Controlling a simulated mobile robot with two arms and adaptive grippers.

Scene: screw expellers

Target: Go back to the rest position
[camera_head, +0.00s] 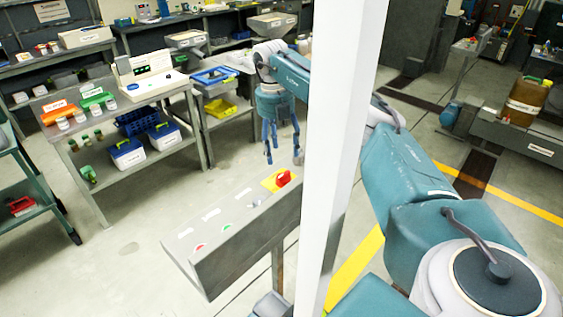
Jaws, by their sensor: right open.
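My right gripper (283,148) hangs with its fingers pointing down, apart and with nothing between them. It appears in front of the far edge of a grey control panel (228,262). The panel carries a red switch (283,177) on a yellow plate, pale labels, and small red and green buttons near its left end. The fingers appear clear of the red switch, but the exact gap is hard to judge. A white upright hides part of my right arm. My left gripper is not in view.
A workbench (150,90) at the left holds a white device (150,83), orange and green bins and jars. Blue-and-white boxes sit on its lower shelf. A teal cart (22,165) stands at the far left. Floor between the bench and panel is clear.

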